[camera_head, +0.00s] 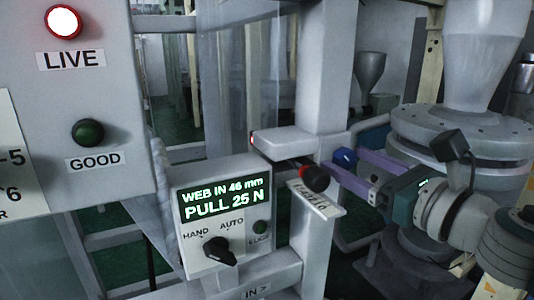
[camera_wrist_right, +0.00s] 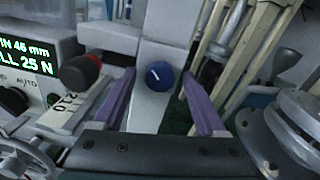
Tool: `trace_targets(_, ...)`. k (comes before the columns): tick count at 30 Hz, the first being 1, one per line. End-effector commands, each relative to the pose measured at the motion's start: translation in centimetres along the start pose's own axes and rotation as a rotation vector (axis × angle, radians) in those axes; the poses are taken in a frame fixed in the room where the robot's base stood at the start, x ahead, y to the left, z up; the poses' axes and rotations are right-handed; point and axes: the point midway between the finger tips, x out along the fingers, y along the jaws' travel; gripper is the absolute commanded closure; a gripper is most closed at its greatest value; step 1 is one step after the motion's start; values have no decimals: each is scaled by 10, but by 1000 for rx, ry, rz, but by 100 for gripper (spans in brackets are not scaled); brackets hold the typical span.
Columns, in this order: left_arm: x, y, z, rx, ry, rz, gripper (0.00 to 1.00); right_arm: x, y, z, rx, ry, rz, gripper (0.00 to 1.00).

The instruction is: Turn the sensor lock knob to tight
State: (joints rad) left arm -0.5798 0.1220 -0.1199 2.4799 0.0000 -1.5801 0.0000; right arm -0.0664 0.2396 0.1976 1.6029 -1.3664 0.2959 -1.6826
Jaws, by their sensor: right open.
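A round blue knob with a short white mark (camera_wrist_right: 159,76) sits on a pale grey bracket in the right wrist view; I take it as the sensor lock knob. It also shows in the head view (camera_head: 345,157). The white mark is slanted in the wrist view. My right gripper (camera_head: 344,162) has purple fingers, open, one on each side of the blue knob. In the wrist view a gap shows between the knob and each finger. A label plate (camera_head: 316,198) stands below; I cannot read its words. My left gripper is out of view.
A black knob with a red part (camera_head: 314,177) sticks out close beside my right gripper. The display box (camera_head: 222,213) reads web in 46 mm, pull 25 N, with a hand/auto switch (camera_head: 219,250). A panel with a lit LIVE lamp (camera_head: 63,22) is at left.

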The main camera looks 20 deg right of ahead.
Motion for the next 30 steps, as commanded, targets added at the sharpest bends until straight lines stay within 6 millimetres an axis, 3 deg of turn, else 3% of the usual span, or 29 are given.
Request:
trace_targets(8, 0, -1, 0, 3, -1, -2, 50, 1, 0, 0, 0, -1, 0, 27)
trace_targets(27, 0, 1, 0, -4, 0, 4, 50, 1, 0, 0, 0, -1, 0, 99)
trace_targets(30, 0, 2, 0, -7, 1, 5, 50, 1, 0, 0, 0, -1, 0, 100)
